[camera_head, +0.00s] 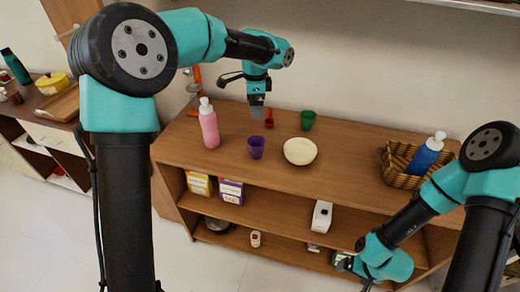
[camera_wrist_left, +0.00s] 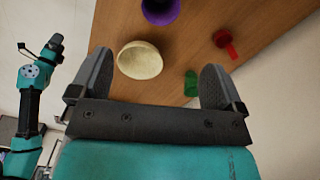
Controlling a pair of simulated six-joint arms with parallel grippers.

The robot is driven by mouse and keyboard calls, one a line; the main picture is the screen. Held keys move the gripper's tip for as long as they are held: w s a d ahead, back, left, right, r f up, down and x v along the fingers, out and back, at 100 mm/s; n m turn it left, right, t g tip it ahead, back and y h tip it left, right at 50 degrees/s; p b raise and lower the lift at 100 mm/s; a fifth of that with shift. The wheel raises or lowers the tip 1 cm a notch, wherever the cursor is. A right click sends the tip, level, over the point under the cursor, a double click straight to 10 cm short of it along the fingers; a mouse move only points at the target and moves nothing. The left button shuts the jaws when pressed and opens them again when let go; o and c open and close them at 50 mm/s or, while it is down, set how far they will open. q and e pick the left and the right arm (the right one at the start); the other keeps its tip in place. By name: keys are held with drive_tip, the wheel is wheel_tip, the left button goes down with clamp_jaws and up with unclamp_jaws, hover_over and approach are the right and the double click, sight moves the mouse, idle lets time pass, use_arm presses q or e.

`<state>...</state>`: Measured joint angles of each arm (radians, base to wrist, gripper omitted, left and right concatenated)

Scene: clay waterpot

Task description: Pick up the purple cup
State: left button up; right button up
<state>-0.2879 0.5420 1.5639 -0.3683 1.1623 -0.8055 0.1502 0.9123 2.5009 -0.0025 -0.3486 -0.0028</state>
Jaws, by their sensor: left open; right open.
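The purple cup (camera_head: 256,147) stands upright on the wooden shelf top, left of the cream bowl (camera_head: 300,151). In the left wrist view, the purple cup (camera_wrist_left: 160,9) is cut off by the top edge, beyond the fingertips. My left gripper (camera_head: 257,111) is above the shelf, just behind the cup in the head view and apart from it. In its wrist view, the left gripper's fingers (camera_wrist_left: 158,63) are spread with nothing between them touching. My right gripper (camera_head: 344,265) is low at the front of the shelf, open, away from the cup and partly hidden.
A pink bottle (camera_head: 209,128) stands left of the cup. A green cup (camera_head: 308,120) and a red item (camera_head: 269,120) stand behind it. A wicker basket (camera_head: 398,166) with a blue bottle (camera_head: 425,154) is at right. The wood between bowl and basket is clear.

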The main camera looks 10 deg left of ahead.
use_arm(q)
hover_over(256, 143)
drive_tip(key=s, duration=0.3)
wheel_tip(256, 143, down, 12)
drive_tip(key=shift+w+d+f, duration=0.15)
drive_tip(key=shift+w+d, duration=0.1)
drive_tip(key=shift+d, duration=0.1)
drive_tip(key=shift+w+f, duration=0.1)
drive_tip(key=shift+f, duration=2.5)
drive_tip(key=c, duration=1)
drive_tip(key=shift+r, duration=0.1)
